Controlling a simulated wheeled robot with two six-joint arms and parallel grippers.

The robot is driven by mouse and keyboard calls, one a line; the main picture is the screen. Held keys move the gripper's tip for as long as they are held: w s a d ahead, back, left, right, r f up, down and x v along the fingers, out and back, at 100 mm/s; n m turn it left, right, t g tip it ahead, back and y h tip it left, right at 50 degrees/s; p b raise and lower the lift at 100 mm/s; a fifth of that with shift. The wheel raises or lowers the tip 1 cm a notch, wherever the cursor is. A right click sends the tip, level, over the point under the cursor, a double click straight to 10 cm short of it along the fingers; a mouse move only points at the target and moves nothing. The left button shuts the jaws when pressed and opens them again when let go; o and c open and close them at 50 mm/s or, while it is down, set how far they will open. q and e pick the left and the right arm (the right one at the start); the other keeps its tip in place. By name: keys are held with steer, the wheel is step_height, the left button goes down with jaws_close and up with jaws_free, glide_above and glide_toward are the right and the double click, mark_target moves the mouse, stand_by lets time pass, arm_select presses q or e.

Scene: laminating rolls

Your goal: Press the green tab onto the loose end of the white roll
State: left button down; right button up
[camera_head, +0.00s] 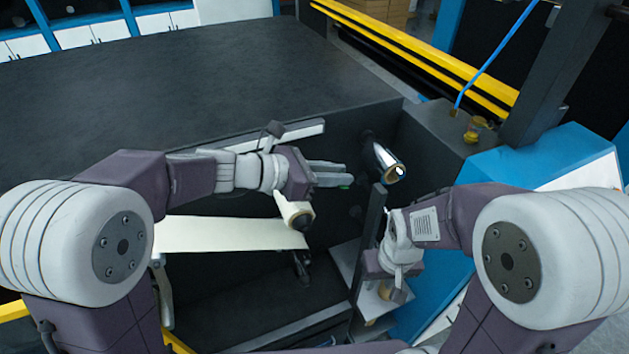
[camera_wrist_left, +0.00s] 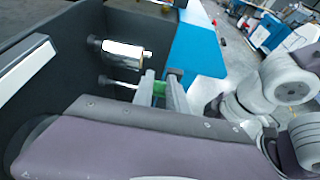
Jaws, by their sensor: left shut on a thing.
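My left gripper (camera_head: 340,179) is above the dark machine bay, its fingers pointing right. It is shut on the small green tab (camera_head: 345,187), which also shows between the fingertips in the left wrist view (camera_wrist_left: 159,88). The white roll (camera_head: 294,211), cream with a dark core end, is just below and left of the gripper, partly hidden by it. A flat cream sheet (camera_head: 230,235) stretches left beside the roll; I cannot tell where its loose end lies. The tab is apart from the sheet. My right gripper (camera_head: 392,292) points down at lower right; its fingers are unclear.
A shiny metal roller (camera_head: 385,162) sticks out of the bay wall right of my left gripper; it also shows in the left wrist view (camera_wrist_left: 123,54). A dark upright panel (camera_head: 369,240) stands between the bay and my right gripper. The large dark tabletop (camera_head: 190,90) behind is clear.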

arm_select(q)
steer(key=shift+s+d+r, duration=0.15)
steer(key=shift+d+r, duration=0.1)
steer(key=shift+d, duration=0.05)
steer(key=shift+h, duration=0.3)
step_height(320, 180, up, 3)
steer(key=s+d+m+g+h, duration=0.1)
steer(key=s+d+m+g, duration=0.1)
steer(key=s, duration=0.1)
steer(key=w+a+f+t+h, duration=0.1)
steer(key=w+a+f, duration=0.1)
steer(key=w+a, duration=0.1)
steer(key=w+a+f+n+t+h+p, duration=0.1)
steer(key=w+a+f, duration=0.2)
steer(key=a, duration=0.3)
steer(key=w+a+f+n+t+p, duration=0.1)
steer(key=w+a+f, duration=0.1)
steer(key=w+a, duration=0.1)
steer(key=shift+w+a+f+h, duration=0.1)
steer(key=shift+a+f+h, duration=0.1)
steer(key=shift+a, duration=0.15)
steer(key=shift+w+a+f+h, duration=0.1)
steer(key=shift+a+h, duration=0.1)
steer(key=shift+a, duration=0.15)
steer(key=shift+w+a, duration=0.1)
steer(key=shift+a, duration=0.15)
steer(key=shift+d+f+b, duration=0.15)
steer(key=shift+f+b, duration=2.45)
steer(key=shift+f, duration=0.5)
